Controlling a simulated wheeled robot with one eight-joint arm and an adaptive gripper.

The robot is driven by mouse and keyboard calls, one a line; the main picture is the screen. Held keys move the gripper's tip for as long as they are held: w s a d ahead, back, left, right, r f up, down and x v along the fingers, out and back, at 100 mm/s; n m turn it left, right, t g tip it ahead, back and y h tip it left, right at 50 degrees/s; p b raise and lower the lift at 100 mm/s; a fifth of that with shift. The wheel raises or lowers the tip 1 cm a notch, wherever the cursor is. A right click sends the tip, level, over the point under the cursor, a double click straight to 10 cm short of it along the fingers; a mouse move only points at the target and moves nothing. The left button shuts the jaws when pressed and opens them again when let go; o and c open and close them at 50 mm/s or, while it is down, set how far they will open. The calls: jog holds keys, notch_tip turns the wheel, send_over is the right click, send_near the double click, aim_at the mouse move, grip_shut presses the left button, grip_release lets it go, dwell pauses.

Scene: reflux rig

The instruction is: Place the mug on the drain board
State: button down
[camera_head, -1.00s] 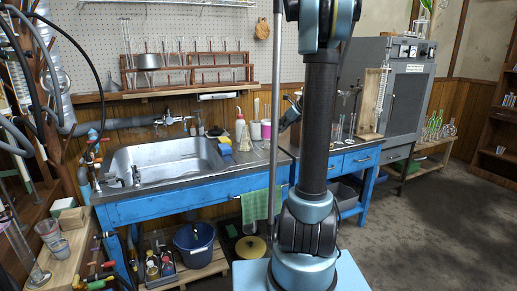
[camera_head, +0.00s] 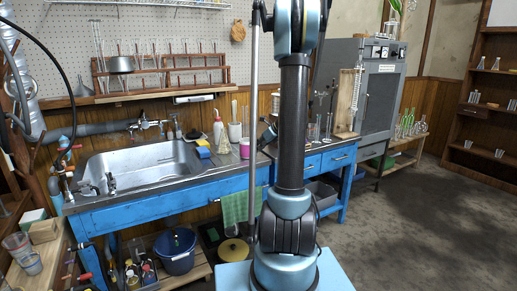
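No mug can be told for certain. A small pink cup-like thing (camera_head: 245,149) stands on the counter right of the sink, next to a white container (camera_head: 235,131), and may be it. The counter strip between the sink (camera_head: 145,163) and these things looks like the drain board (camera_head: 226,162), though its surface is small and partly covered. My arm stands upright in front of the bench and hides part of the counter.
A tube rack (camera_head: 175,80) is on the wall shelf. Glassware stands on the right bench. A blue bucket (camera_head: 177,251) is under the sink. The floor at right is clear.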

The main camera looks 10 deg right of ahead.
jog(key=c, duration=1.7)
grip_release()
